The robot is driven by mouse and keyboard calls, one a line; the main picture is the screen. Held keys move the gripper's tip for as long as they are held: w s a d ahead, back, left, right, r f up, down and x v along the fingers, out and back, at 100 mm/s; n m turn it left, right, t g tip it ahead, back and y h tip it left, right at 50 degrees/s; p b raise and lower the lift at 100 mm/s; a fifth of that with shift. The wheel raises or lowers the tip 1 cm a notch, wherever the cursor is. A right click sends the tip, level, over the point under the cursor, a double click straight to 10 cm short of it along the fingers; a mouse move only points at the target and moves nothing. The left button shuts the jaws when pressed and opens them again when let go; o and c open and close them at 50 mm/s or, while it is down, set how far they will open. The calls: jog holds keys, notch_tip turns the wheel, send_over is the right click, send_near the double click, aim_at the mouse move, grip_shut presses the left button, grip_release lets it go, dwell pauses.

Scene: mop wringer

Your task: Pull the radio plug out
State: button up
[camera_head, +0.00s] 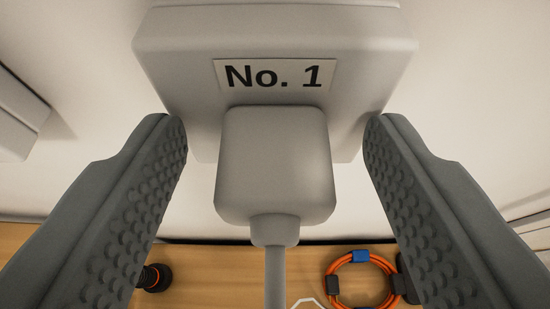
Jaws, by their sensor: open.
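A grey plug (275,165) sits in a grey wall socket box (175,60) with a label reading "No. 1". Its grey cord (276,275) hangs down from the plug's lower end. My gripper (275,140) is open, with one dark studded finger on each side of the plug. There is a clear gap between each finger and the plug, and neither touches it. The plug's prongs are hidden. No radio is in view, and the cord's far end is out of the picture.
Below lies a wooden surface (215,275) with a coiled orange cable (335,270) at the right. Part of a grey box (18,115) shows at the left edge. The pale wall is otherwise clear.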

aim_at(276, 248)
jog(key=c, duration=1.1)
jog(key=shift+s, duration=0.2)
jog(key=shift+s, duration=2.4)
